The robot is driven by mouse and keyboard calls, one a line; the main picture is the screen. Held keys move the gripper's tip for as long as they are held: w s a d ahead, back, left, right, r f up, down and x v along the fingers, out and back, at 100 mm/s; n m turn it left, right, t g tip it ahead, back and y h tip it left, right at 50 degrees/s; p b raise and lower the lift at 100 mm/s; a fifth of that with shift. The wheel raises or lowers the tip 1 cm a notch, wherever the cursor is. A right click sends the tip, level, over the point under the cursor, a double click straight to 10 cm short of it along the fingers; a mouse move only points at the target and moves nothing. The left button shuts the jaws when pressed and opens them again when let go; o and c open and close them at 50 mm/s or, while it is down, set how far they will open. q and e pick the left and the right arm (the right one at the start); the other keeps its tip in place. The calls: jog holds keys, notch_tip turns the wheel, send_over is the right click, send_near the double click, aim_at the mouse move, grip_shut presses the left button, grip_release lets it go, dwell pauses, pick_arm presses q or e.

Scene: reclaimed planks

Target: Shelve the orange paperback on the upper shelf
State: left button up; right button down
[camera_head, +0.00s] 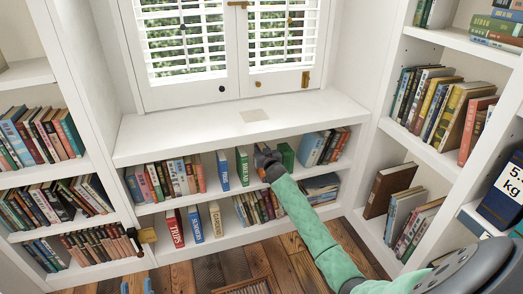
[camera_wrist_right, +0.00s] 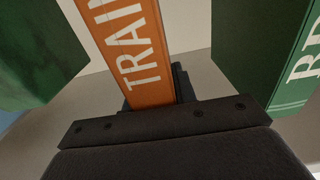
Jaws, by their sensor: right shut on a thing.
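The orange paperback (camera_wrist_right: 128,45), with white spine letters starting "TRAI", is upright with a slight tilt in the right wrist view. My right gripper (camera_head: 264,156) is shut on it, one dark finger showing beside the spine. In the head view the gripper is at the upper shelf (camera_head: 215,196) under the window bench, in the gap between two green books. The gripper hides most of the paperback there, and I cannot tell whether the book touches the shelf board.
A green book (camera_head: 243,166) stands left of the gap and another green book (camera_head: 286,157) right of it, both close to the paperback. The bench top (camera_head: 200,127) overhangs the shelf. Tall bookcases flank both sides. A brass-coloured piece (camera_head: 147,236) sits by the left bookcase.

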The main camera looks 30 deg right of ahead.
jog(key=shift+f, duration=0.15)
jog(key=c, duration=1.1)
grip_release()
pick_arm(q)
jog(key=shift+w, duration=0.1)
pick_arm(e)
jog(key=shift+o, duration=0.3)
jog(key=shift+f, duration=0.1)
pick_arm(q)
notch_tip(320, 180, down, 11)
jog(key=g+p, duration=0.1)
jog(key=g, duration=0.3)
jog(key=shift+w+d+y, duration=0.4)
pick_arm(e)
jog(key=v, duration=0.7)
jog(key=shift+s, duration=0.4)
